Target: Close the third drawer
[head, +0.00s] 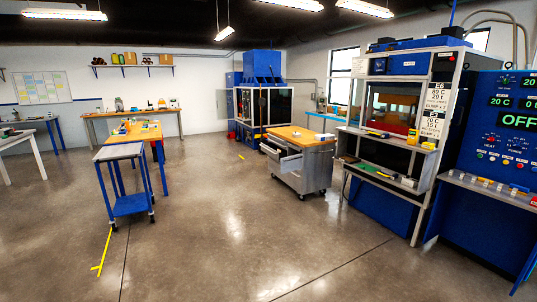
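A grey metal drawer cabinet (315,168) with a wooden top (299,136) stands on casters in the middle distance, right of centre. A drawer (291,163) sticks out from its left-facing front, near the upper part. The drawer is too small in the picture to tell its number in the stack. The other drawer fronts below it look flush, though details are small. Neither of my grippers shows in the head view, and the cabinet is well away across the floor.
A blue cart with a grey top (119,151) and a wooden-topped table (143,131) stand left of centre. A blue-framed machine bench (384,182) and a control panel (508,130) stand at the right. The concrete floor (235,235) ahead is clear.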

